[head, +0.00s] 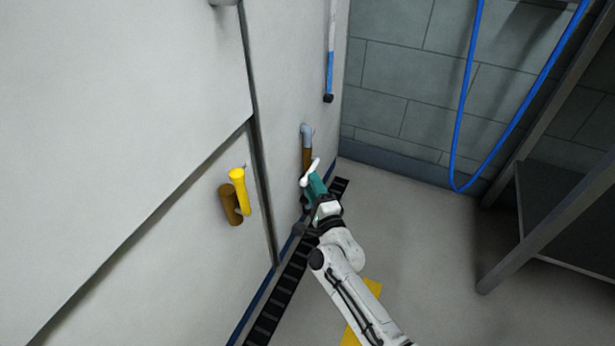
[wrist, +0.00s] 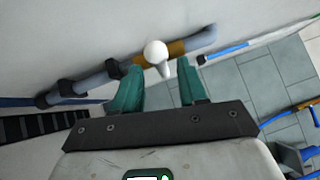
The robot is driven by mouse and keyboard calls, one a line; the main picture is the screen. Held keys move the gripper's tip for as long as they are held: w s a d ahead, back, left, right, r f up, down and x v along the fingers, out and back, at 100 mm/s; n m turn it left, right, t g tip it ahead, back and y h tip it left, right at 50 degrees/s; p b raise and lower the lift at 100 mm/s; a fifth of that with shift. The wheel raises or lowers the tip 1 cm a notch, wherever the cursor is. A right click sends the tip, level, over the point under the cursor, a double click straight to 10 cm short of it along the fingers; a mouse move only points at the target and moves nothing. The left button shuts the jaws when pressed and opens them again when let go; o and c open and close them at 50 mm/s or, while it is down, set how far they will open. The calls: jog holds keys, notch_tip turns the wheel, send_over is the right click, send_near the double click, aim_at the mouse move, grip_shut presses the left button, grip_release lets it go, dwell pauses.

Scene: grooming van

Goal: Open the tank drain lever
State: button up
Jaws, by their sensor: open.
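A lever with a white rounded end (head: 311,172) stands out from a pipe with a brown section (head: 307,158) low on the pale wall. In the wrist view the white knob (wrist: 155,51) and its short grey stem show between and just beyond my fingertips. My gripper (head: 314,186) has teal fingers and is at this lever. In the wrist view my gripper (wrist: 159,68) is open, with a finger on each side of the stem. I cannot tell whether either finger touches it. A yellow lever (head: 240,191) sits on a brown cylinder (head: 230,204) farther left.
A dark slatted floor drain (head: 272,305) runs along the wall under my arm. A blue hose (head: 464,110) hangs on the tiled back wall. A grey metal frame (head: 550,222) stands at the right. The floor between is mostly clear, with a yellow strip (head: 372,289) by my arm.

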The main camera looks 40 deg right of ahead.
jog(key=shift+x, duration=2.35)
grip_shut()
